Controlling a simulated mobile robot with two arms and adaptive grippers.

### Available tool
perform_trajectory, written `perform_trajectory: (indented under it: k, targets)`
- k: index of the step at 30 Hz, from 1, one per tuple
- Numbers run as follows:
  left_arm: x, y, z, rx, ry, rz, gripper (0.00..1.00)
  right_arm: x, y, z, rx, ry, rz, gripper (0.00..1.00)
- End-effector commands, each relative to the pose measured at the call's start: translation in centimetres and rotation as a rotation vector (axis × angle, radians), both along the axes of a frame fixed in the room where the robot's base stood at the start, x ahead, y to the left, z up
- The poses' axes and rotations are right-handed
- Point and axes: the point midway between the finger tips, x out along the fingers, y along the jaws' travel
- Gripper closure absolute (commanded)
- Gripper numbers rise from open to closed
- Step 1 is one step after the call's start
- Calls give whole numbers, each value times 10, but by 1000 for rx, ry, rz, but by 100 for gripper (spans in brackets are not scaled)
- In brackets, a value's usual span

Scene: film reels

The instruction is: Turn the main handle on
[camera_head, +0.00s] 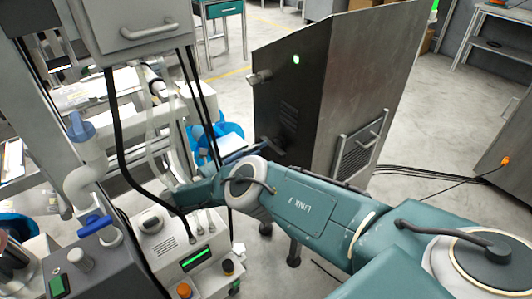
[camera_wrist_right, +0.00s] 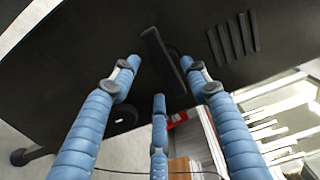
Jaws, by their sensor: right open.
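A long black handle (camera_wrist_right: 160,55) sits on the dark panel of a cabinet in the right wrist view. The handle is slanted, its upper end to the left. My right gripper (camera_wrist_right: 159,74) has three blue fingers, spread open around the lower part of the handle in this view. I cannot tell whether any finger touches it. In the head view my right arm reaches in from the right, and the gripper (camera_head: 246,154) is at the lower left side of the tall metal cabinet (camera_head: 345,75). The handle cannot be made out clearly there. My left gripper is not in view.
Vent slots (camera_wrist_right: 232,38) are to the handle's right. The cabinet carries a green light (camera_head: 296,59) and a small lever (camera_head: 260,77). A machine with a green display (camera_head: 196,258) and hoses stands at left. Black cables (camera_head: 430,171) lie on the floor at right.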

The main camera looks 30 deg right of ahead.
Motion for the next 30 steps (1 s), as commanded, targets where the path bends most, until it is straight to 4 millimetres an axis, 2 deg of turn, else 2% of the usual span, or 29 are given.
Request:
perform_trajectory:
  k: [1,3,9,26,28,30]
  targets:
    - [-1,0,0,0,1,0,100,-1,12,-1,1,0,3,54]
    - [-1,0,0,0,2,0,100,-2,24,-1,2,-1,3,54]
    - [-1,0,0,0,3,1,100,-3,40,-1,2,1,1,54]
    - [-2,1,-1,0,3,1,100,-3,44,-1,2,2,1,54]
    - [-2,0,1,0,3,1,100,-4,42,-3,11,8,-2,54]
    - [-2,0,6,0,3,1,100,-7,35,-14,50,30,-10,54]
